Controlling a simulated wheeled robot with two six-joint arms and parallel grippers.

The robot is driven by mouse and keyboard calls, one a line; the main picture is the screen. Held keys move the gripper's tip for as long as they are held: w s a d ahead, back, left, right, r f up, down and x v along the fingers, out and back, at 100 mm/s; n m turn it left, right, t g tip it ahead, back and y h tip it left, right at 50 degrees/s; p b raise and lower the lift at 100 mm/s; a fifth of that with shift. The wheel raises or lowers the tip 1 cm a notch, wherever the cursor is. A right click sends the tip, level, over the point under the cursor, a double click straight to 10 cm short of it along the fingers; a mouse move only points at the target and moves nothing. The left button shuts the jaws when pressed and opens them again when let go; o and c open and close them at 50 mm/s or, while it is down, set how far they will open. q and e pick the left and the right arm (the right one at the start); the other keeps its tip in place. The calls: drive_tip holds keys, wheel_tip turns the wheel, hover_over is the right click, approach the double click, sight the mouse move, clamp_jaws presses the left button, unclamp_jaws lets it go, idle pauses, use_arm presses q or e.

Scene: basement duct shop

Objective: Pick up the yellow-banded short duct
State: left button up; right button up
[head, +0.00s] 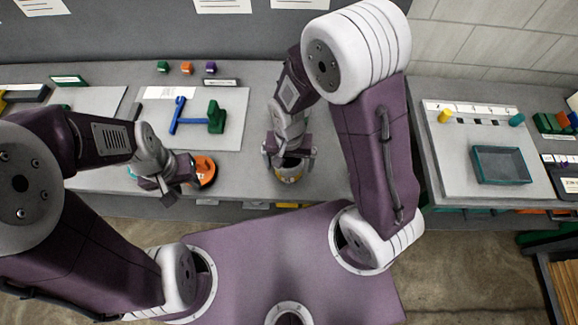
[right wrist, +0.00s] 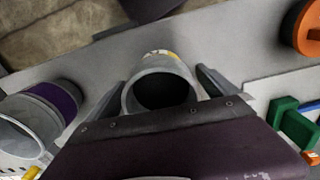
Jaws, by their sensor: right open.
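The yellow-banded short duct (right wrist: 163,58) is a grey open tube, seen in the right wrist view with its open end toward the camera. A bit of its yellow band shows on the far side. In the head view the duct (head: 289,177) stands on the bench near the front edge, partly hidden by my right gripper (head: 289,154). My right gripper (right wrist: 160,82) is open, with one finger on each side of the duct; I cannot tell whether they touch it. My left gripper (head: 168,188) is over the bench front, beside an orange round thing (head: 205,171); its opening is unclear.
A purple-banded duct (right wrist: 55,97) stands to the left in the right wrist view. A green block (head: 216,117) and a blue tool (head: 178,117) lie behind on a pale mat (head: 236,134). A teal-rimmed tray (head: 474,164) is on the right bench.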

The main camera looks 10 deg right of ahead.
drive_tip(key=shift+f, duration=0.8)
drive_tip(key=shift+w+f, duration=0.15)
drive_tip(key=shift+f, duration=0.2)
drive_tip(key=c, duration=1.7)
drive_tip(key=shift+r, duration=0.15)
